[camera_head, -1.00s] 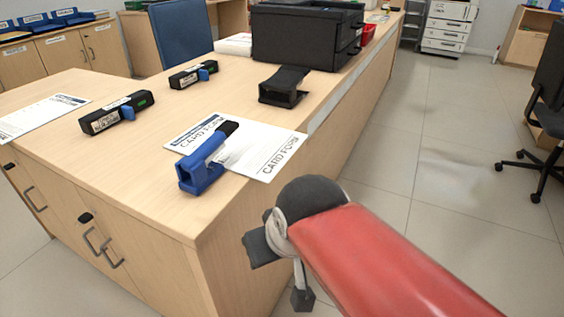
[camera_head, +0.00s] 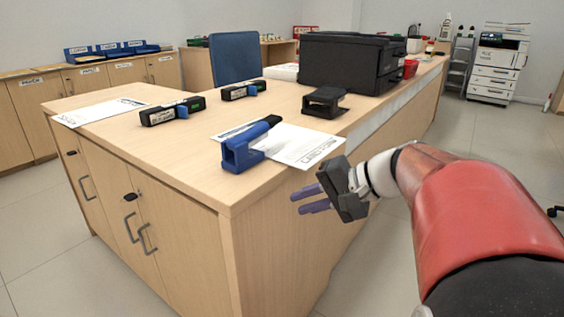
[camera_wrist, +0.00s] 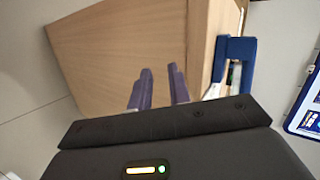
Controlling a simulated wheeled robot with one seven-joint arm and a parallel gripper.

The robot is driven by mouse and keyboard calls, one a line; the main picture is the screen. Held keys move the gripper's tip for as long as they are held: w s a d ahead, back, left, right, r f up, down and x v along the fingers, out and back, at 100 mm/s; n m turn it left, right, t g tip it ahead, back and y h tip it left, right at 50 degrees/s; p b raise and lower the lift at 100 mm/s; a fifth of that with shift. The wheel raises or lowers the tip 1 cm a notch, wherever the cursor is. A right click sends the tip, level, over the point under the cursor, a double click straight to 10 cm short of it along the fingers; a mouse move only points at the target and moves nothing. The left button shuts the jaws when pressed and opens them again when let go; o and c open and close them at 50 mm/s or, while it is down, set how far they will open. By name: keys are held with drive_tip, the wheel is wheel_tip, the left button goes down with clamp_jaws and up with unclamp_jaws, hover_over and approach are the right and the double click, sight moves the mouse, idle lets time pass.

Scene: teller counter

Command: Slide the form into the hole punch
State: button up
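The form (camera_head: 309,147), a white sheet printed CARD FORM, lies flat near the counter's front right corner. A blue device with a black top (camera_head: 241,152), stapler-like, stands over its left part and hides some of it. A black device with a wide lever (camera_head: 323,102), which looks like the hole punch, stands behind the form, apart from it. My gripper (camera_head: 295,203) is off the counter's right side, below and in front of the form, fingers pointing left. In the wrist view its two purple fingers (camera_wrist: 160,72) are apart and empty, and the blue device (camera_wrist: 234,48) shows beyond them.
The counter's front edge and side panel (camera_head: 280,235) are close to my gripper. A black printer (camera_head: 340,62) stands behind the punch.

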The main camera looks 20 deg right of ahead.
drive_tip(key=w+d+m+t+y+b, duration=0.2)
drive_tip(key=w+d+t, duration=0.25)
drive_tip(key=d, duration=0.55)
drive_tip(key=m+t+b, duration=0.1)
drive_tip(key=t, duration=0.2)
approach(327, 152)
drive_tip(key=shift+g, duration=0.25)
drive_tip(key=shift+x, duration=4.95)
drive_tip(key=shift+r, duration=0.15)
clamp_jaws()
drive_tip(key=shift+r+p, duration=0.1)
drive_tip(key=shift+p, duration=0.25)
wheel_tip(327, 152, up, 3)
drive_tip(key=shift+f+p, duration=0.25)
drive_tip(key=shift+p, duration=0.45)
drive_tip(key=shift+f, duration=0.1)
drive_tip(key=shift+d, duration=0.1)
